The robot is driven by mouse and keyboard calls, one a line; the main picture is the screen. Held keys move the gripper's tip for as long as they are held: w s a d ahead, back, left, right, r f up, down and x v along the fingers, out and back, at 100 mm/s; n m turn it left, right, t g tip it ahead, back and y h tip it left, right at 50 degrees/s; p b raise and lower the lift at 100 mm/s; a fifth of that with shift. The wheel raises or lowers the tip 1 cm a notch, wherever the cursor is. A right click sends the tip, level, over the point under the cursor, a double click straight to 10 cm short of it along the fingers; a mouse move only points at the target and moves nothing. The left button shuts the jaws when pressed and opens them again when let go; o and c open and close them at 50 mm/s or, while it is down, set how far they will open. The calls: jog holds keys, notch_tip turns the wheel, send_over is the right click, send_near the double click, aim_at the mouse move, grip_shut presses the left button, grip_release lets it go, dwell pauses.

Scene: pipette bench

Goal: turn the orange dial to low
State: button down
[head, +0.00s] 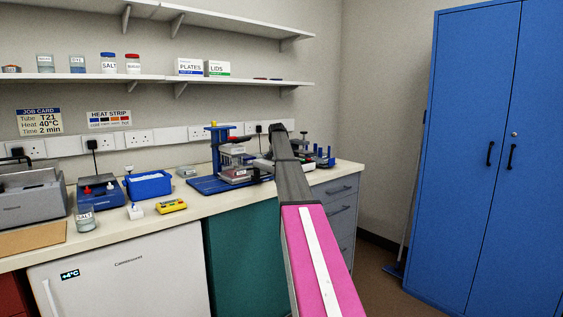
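I cannot pick out an orange dial in the head view; it may be hidden or too small to see. A blue-framed bench device (197,184) with a yellow top stands on the counter, just left of my arm, its right side partly behind the arm. My arm reaches up from the bottom over the counter. Its far end is a dark joint in front of the back wall. My gripper's fingers cannot be made out, so their state and any contact are hidden.
A blue rack (324,158) stands right of my arm. A blue cabinet (470,150) is at right. Shelves (140,79) overhang the counter.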

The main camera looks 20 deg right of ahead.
dwell(0.4)
jog(key=c, duration=1.2)
grip_release()
jog(key=shift+r, duration=0.1)
jog(key=v, duration=1)
jog(key=shift+a+r, duration=0.15)
jog(key=shift+r, duration=0.15)
jog(key=shift+s, duration=0.1)
